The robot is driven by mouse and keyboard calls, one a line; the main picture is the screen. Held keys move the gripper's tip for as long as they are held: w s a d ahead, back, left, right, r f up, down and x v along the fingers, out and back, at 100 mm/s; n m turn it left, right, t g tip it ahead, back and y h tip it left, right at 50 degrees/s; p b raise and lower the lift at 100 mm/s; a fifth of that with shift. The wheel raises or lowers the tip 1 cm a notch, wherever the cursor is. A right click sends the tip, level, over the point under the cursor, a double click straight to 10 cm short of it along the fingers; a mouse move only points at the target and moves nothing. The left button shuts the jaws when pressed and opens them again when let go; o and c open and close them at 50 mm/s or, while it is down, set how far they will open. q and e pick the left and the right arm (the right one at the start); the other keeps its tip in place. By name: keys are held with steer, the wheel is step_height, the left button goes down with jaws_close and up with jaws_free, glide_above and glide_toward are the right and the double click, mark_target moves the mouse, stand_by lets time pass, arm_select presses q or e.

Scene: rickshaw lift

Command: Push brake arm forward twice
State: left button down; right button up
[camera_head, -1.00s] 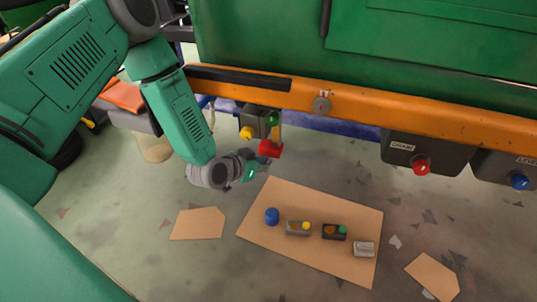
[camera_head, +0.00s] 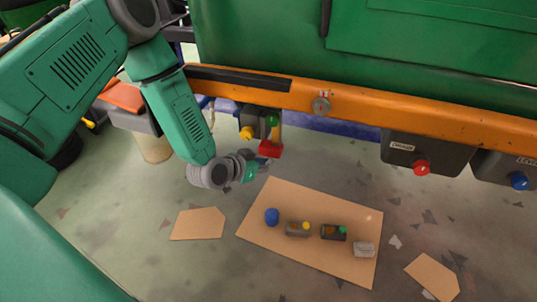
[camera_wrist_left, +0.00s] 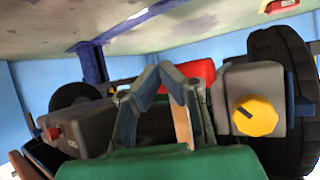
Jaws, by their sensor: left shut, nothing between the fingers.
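A lever with a red block end (camera_head: 270,149) and a tan bar hangs below the orange beam; it looks like the brake arm. In the left wrist view the red end (camera_wrist_left: 196,70) shows just behind my fingers. My left gripper (camera_head: 263,163) is shut and empty, just below and in front of the red end in the head view. Its fingertips (camera_wrist_left: 166,68) meet in the left wrist view and partly cover the red end and tan bar. I cannot tell whether they touch it. My right gripper is not in view.
A grey box with a yellow knob (camera_wrist_left: 255,116) is beside the lever. The orange beam (camera_head: 370,110) runs above, with a red-button box (camera_head: 408,150) and a blue-button box (camera_head: 500,168) to the right. A cardboard sheet (camera_head: 330,262) with small parts lies on the floor.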

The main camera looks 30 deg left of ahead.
mark_target(268, 152)
arm_select(q)
steer(key=shift+w, duration=0.1)
steer(key=shift+w+a+r, duration=0.1)
steer(key=shift+w, duration=0.15)
steer(key=shift+w+a+b, duration=0.25)
steer(key=shift+w, duration=0.9)
steer(key=shift+w+a+b, duration=0.2)
steer(key=shift+w+a, duration=0.05)
steer(key=shift+w, duration=0.85)
stand_by(1.9)
steer(key=shift+w+a+r, duration=0.1)
steer(key=shift+w+r, duration=0.15)
steer(key=shift+w, duration=0.05)
stand_by(0.6)
steer(key=shift+s+d+f+p, duration=0.15)
steer(key=shift+s+p, duration=0.1)
steer(key=shift+s, duration=0.2)
steer(key=shift+s+d+p, duration=0.1)
steer(key=shift+s+p, duration=0.1)
steer(key=shift+s, duration=0.2)
steer(key=shift+s+d+p, duration=0.25)
steer(key=shift+s+p, duration=0.15)
steer(key=shift+s, duration=0.6)
steer(key=shift+s+d+p, duration=0.2)
steer(key=shift+s+p, duration=0.15)
steer(key=shift+s, duration=0.6)
steer(key=shift+f, duration=0.1)
